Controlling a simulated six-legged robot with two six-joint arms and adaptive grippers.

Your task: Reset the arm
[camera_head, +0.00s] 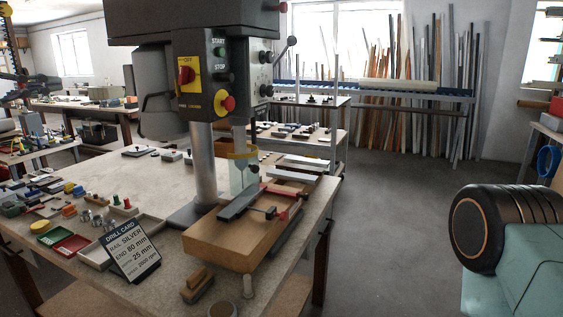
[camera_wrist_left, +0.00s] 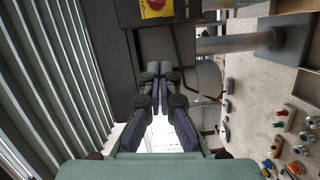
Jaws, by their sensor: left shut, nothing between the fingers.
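My left gripper (camera_wrist_left: 158,72) shows in the left wrist view with its dark fingers closed together and nothing between them. In the head view it is hard to make out; dark finger-like shapes sit at the far left edge. Beyond the fingertips in the wrist view is the dark head of a drill press with a yellow and red switch (camera_wrist_left: 156,8), and its column (camera_wrist_left: 232,42) lies across the tilted picture. The fingers appear apart from the drill press. A black and teal part of my right arm shows at the lower right of the head view; its gripper is not visible.
The drill press (camera_head: 205,165) stands on a workbench (camera_head: 150,210). A wooden block (camera_head: 235,235) under it carries a dark profile (camera_head: 238,204). The grey floor (camera_head: 400,215) to the right is clear.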

